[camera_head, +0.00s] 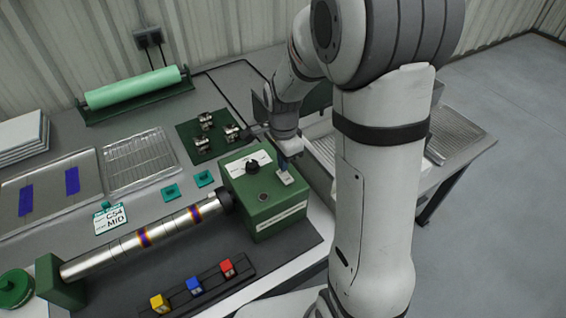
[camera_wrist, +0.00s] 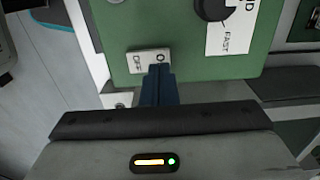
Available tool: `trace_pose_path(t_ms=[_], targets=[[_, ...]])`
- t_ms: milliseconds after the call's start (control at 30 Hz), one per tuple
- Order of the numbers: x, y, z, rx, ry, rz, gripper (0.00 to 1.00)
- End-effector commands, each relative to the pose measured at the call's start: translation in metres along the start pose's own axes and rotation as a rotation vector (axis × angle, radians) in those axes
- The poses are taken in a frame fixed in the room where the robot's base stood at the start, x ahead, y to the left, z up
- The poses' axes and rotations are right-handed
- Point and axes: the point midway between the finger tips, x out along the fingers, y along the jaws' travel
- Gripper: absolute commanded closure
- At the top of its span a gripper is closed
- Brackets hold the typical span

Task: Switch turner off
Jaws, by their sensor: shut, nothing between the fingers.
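The turner is a green box (camera_head: 270,212) with a long banded metal shaft (camera_head: 165,229) running from its left side. A small white switch (camera_head: 286,180) sits on the box top near its right edge. In the wrist view, the switch (camera_wrist: 141,62) has OFF lettering on its left part. Its right part shows an O, partly hidden by my fingertips. My gripper (camera_head: 283,162) is shut and empty, with its blue fingers (camera_wrist: 159,72) pointing at the switch's right part. I cannot tell whether they touch it or which way the switch is set.
A black speed knob (camera_head: 252,167) on a white label stands beside the switch. A dark green mat (camera_head: 190,143) with several metal parts lies behind the box. Yellow, blue and red blocks (camera_head: 194,285) sit in a dark rack in front.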

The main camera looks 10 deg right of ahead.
Motion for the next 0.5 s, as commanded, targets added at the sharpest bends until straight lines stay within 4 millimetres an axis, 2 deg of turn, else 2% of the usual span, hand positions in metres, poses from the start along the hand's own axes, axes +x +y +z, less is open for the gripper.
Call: trace_pose_path(t_ms=[167, 500], targets=[[0.0124, 0.0001, 0.0, 0.0, 0.0, 0.001, 1.0], [0.0138, 0.0, 0.0, 0.0, 0.0, 0.0, 1.0]])
